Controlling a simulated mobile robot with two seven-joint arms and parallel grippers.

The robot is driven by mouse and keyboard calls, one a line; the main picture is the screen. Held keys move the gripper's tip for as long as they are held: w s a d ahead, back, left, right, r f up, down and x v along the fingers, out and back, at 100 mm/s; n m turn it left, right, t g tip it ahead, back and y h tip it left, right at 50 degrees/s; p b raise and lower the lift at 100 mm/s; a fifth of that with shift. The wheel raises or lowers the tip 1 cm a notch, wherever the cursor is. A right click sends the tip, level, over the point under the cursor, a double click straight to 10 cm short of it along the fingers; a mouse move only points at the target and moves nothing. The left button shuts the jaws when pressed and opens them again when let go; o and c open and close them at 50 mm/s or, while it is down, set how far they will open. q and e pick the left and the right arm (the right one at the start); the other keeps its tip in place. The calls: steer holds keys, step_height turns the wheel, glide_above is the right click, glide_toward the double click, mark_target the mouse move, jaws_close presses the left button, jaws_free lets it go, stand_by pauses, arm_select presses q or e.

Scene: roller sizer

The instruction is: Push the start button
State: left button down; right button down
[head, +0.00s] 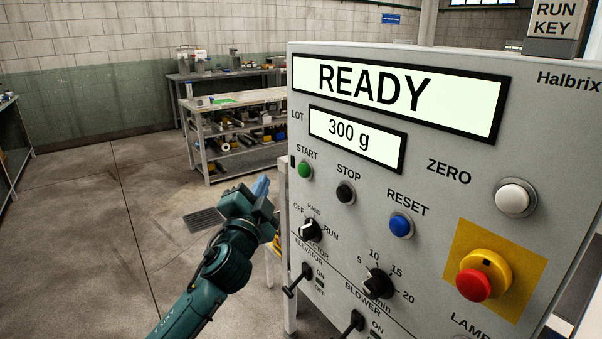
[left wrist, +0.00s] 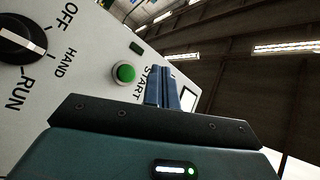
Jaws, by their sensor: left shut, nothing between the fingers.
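The green start button (head: 305,170) sits at the left of the grey control panel (head: 450,150), under the word START. In the left wrist view the start button (left wrist: 124,73) is just left of my fingertips. My left gripper (head: 261,186) is shut and empty, in front of the panel's left edge, to the left of and slightly below the button. Its blue fingers (left wrist: 163,88) are together in the left wrist view, apart from the button in the picture. The exact gap to the panel is hard to judge. My right gripper is not in view.
Near the start button are a black stop button (head: 346,192), a blue reset button (head: 401,225) and a selector knob (head: 311,230). A red emergency knob (head: 474,285) and white zero button (head: 515,198) are farther right. The display (head: 400,95) reads READY. A workbench (head: 235,105) stands behind.

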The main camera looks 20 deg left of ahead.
mark_target(303, 170)
arm_select(q)
steer(key=w+d+b, duration=0.1)
steer(key=w+d, duration=0.3)
steer(key=w, duration=0.1)
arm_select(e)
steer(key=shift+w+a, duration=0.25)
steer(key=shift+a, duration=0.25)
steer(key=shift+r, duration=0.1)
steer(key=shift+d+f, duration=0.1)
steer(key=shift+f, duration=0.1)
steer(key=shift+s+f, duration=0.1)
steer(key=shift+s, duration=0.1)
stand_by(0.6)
arm_select(q)
steer(key=shift+b, duration=0.3)
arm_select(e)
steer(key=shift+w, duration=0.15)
arm_select(q)
steer(key=shift+w+d, duration=0.2)
steer(key=shift+w, duration=0.1)
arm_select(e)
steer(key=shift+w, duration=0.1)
